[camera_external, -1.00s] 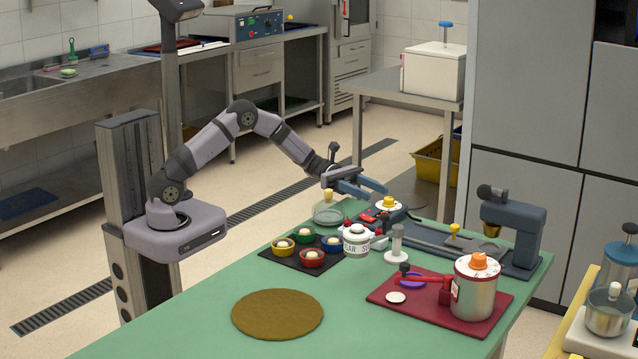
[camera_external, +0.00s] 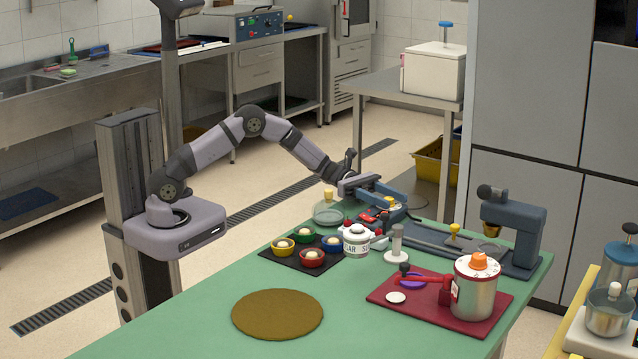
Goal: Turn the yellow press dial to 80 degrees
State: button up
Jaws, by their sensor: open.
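The yellow press dial (camera_external: 390,201) is a small yellow knob on the red and dark press at the back of the green table. Its pale disc is now mostly hidden by my gripper. My gripper (camera_external: 391,197) has blue fingers, is open, and is directly at the dial with its fingers pointing to the right. The yellow knob shows by the fingertips; I cannot tell whether the fingers touch it or stand around it. The dial's angle marks are too small to read.
A white sugar jar (camera_external: 357,240), a glass dish with a yellow-knobbed lid (camera_external: 328,212) and a grey stamp (camera_external: 397,243) stand close by. A blue-grey press (camera_external: 520,235) is to the right. A red board (camera_external: 385,302) carries a canister with an orange dial (camera_external: 479,261).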

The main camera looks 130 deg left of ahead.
jog(key=c, duration=1)
jog(key=shift+c, duration=0.2)
jog(key=shift+m+h, duration=0.3)
jog(key=shift+h, duration=0.2)
jog(key=shift+w+a+m+g+h+b, duration=0.1)
jog(key=shift+m+g+h+b, duration=0.3)
jog(key=shift+m+g+h, duration=0.9)
jog(key=shift+r+m+h, duration=0.1)
jog(key=shift+m+h, duration=0.5)
jog(key=shift+h, duration=0.7)
jog(key=o, duration=1)
jog(key=shift+o, duration=0.2)
